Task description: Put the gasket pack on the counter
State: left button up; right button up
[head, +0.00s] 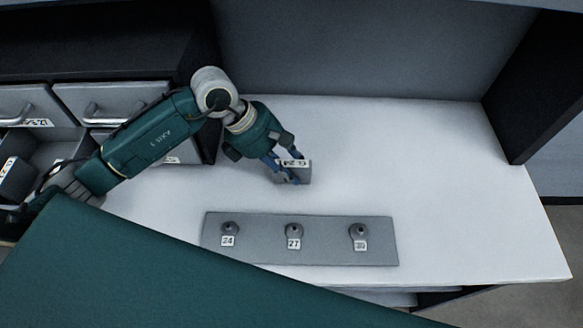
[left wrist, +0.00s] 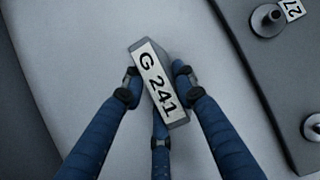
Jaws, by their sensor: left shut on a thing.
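The gasket pack (head: 306,174) is a small grey box with a white label; in the left wrist view the label on the pack (left wrist: 157,82) reads "G 241". My left gripper (head: 285,172) is shut on it, with blue fingers on both sides of the box in the left wrist view (left wrist: 155,90). The pack is over the white counter (head: 440,180), behind the grey peg plate. I cannot tell whether it touches the counter surface. My right gripper is not in view.
A grey plate (head: 325,255) with three pegs labelled 24, 27 and 30 lies on the counter's front part. Drawers (head: 110,98) stand at the left, one open with a dark box (head: 14,178) inside. The counter's right side is clear, up to a dark upright panel (head: 540,90).

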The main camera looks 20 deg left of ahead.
pick_arm(q)
jog(key=o, duration=1.1)
jog(key=shift+a+r, duration=0.2)
jog(key=shift+r, duration=0.3)
jog(key=p+v, duration=0.4)
jog(key=v, duration=0.7)
jog(key=shift+s, duration=0.1)
